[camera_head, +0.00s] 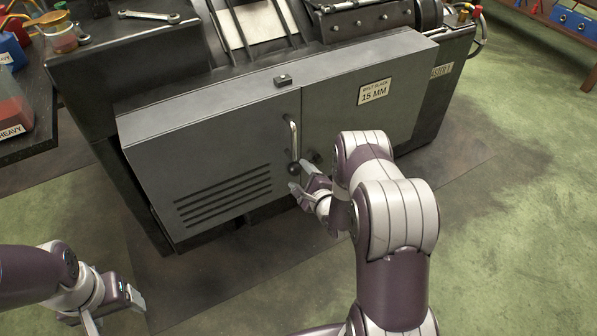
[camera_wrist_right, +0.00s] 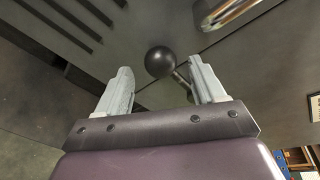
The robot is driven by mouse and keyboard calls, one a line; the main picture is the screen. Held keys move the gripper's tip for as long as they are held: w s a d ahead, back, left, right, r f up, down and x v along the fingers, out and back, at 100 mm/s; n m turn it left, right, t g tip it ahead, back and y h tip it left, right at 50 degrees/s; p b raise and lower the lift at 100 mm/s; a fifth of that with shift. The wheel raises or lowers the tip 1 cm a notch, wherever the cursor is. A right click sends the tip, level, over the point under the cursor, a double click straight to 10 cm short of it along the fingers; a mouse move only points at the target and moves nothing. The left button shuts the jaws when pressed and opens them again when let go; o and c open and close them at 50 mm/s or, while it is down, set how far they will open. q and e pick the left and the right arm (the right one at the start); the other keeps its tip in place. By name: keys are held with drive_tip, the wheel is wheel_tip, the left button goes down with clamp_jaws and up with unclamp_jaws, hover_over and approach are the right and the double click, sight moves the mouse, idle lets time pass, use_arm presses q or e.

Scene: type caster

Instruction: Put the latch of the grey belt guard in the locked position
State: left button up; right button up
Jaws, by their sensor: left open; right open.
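The grey belt guard (camera_head: 222,152) is a wide box cover on the front of the machine, with slots at its lower left. Its latch shows as a black ball knob (camera_head: 293,168) below the upright metal handle (camera_head: 293,140), near the door seam. In the right wrist view, the ball (camera_wrist_right: 160,61) sits on a short metal rod that slants down to the right. My right gripper (camera_head: 301,176) is open, with the ball between or just beyond its fingertips (camera_wrist_right: 160,75); contact cannot be told. My left gripper (camera_head: 114,311) is open and empty, low at the left.
A label reading 15 MM (camera_head: 374,92) is on the guard's right part. A small dark block (camera_head: 283,80) sits on its top edge. A bench with red and blue containers (camera_head: 12,105) stands at the left. The green floor (camera_head: 510,220) at the right is clear.

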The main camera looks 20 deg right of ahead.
drive_tip(key=p+v, duration=0.3)
drive_tip(key=v, duration=0.7)
drive_tip(key=shift+s, duration=0.4)
drive_tip(key=shift+r, duration=0.1)
